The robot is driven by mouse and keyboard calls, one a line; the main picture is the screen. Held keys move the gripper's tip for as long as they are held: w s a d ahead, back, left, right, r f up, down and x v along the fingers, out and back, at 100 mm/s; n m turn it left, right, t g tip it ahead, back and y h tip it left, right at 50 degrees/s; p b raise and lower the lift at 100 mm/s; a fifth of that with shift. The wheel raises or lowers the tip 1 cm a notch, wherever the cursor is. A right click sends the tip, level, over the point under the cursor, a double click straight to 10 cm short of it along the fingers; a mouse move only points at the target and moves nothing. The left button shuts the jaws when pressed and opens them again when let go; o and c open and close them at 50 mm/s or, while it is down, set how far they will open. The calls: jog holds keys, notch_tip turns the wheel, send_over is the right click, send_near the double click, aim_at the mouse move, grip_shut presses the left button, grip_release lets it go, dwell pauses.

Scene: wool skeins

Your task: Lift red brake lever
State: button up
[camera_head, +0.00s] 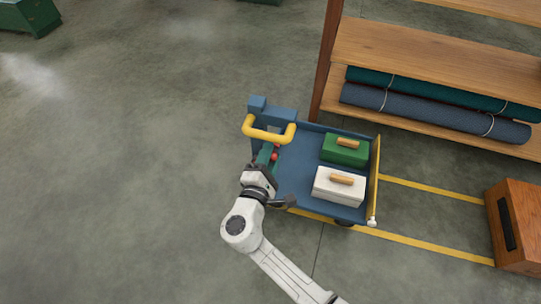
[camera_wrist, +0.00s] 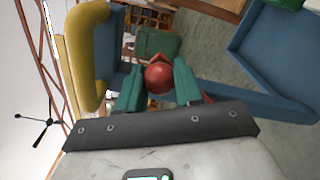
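The red brake lever has a round red knob (camera_wrist: 158,78), which sits between the two green fingers of my gripper (camera_wrist: 158,84) in the wrist view. Both fingers appear to touch its sides, so the gripper looks shut on it. In the head view, the red lever (camera_head: 275,155) shows as small red spots beside my gripper (camera_head: 268,155), at the handle end of the blue cart (camera_head: 300,180). The lever's lower part is mostly hidden by the fingers and wrist.
The cart has a yellow handle (camera_head: 270,133) close to my gripper, also large at left in the wrist view (camera_wrist: 88,55). A green box (camera_head: 345,155) and a white box (camera_head: 325,190) lie on it.

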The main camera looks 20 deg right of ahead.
jog(key=o, duration=0.4)
jog(key=shift+a, duration=0.1)
jog(key=p+v, duration=0.2)
jog(key=v, duration=0.8)
jog(key=shift+s+a, duration=0.2)
jog(key=shift+s, duration=0.1)
